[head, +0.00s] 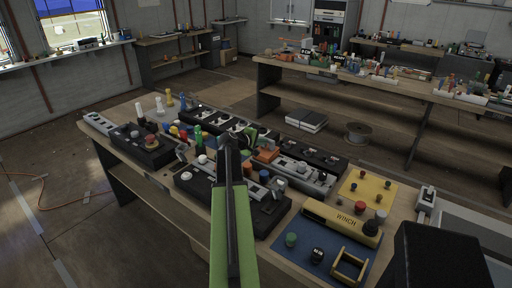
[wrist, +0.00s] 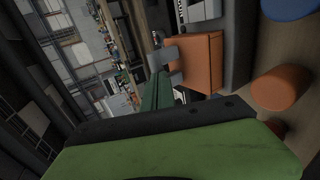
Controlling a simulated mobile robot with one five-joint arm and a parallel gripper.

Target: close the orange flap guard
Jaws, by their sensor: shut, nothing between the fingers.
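The orange flap guard (head: 265,155) is on the crowded bench, just right of the end of my arm in the head view. In the wrist view it is a boxy orange piece (wrist: 200,65) on a dark panel. I cannot tell the angle of its flap. My gripper (head: 246,136) is shut and empty, close beside the guard. In the wrist view its grey tips (wrist: 166,60) are at the guard's left edge; I cannot tell whether they touch it. My green arm hides part of the panels below.
An orange-red cap (wrist: 280,88) and a blue cap (wrist: 290,8) stand near the guard. Dark switch panels and several coloured knobs crowd the bench. A yellow winch box (head: 340,220) sits on a blue plate at the front right.

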